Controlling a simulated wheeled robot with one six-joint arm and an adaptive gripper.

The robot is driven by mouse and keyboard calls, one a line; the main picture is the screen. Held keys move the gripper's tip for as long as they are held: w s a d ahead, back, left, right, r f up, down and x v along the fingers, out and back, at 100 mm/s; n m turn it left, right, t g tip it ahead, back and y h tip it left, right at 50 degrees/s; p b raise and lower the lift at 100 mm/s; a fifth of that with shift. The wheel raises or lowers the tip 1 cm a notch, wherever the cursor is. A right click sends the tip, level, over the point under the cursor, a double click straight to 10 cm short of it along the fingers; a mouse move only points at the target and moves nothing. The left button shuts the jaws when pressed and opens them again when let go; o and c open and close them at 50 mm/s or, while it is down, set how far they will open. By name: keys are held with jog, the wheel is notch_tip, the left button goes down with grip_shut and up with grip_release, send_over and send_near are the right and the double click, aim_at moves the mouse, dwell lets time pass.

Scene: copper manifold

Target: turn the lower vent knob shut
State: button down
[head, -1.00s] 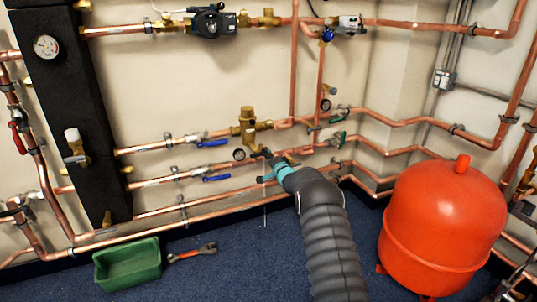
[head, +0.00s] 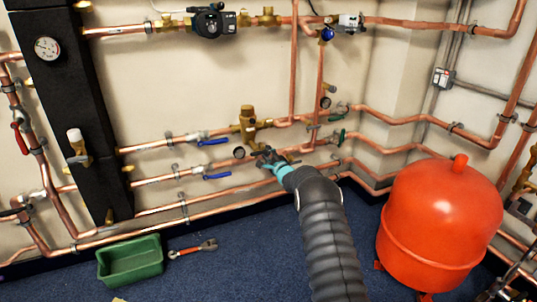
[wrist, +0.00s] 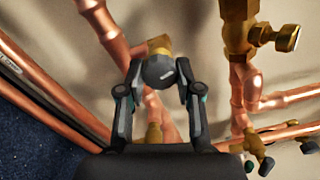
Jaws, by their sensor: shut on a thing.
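The lower vent knob (wrist: 158,70) is a dark, rounded knob on a brass fitting (wrist: 160,44) in the wrist view. My gripper (wrist: 158,80) has one finger on each side of it and is shut on it. There the gripper hides the knob. The knob's turn angle cannot be told.
Blue lever handles (head: 213,142) sit on the pipes to the left. A brass valve (head: 248,122) stands just above my gripper. A red tank (head: 440,225) stands right of my arm. A green bin (head: 130,260) and a red-handled wrench (head: 193,248) lie on the blue floor.

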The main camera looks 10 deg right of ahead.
jog(key=shift+m, duration=0.3)
jog(key=c, duration=0.8)
grip_release()
jog(key=shift+o, duration=0.2)
jog(key=v, duration=1.2)
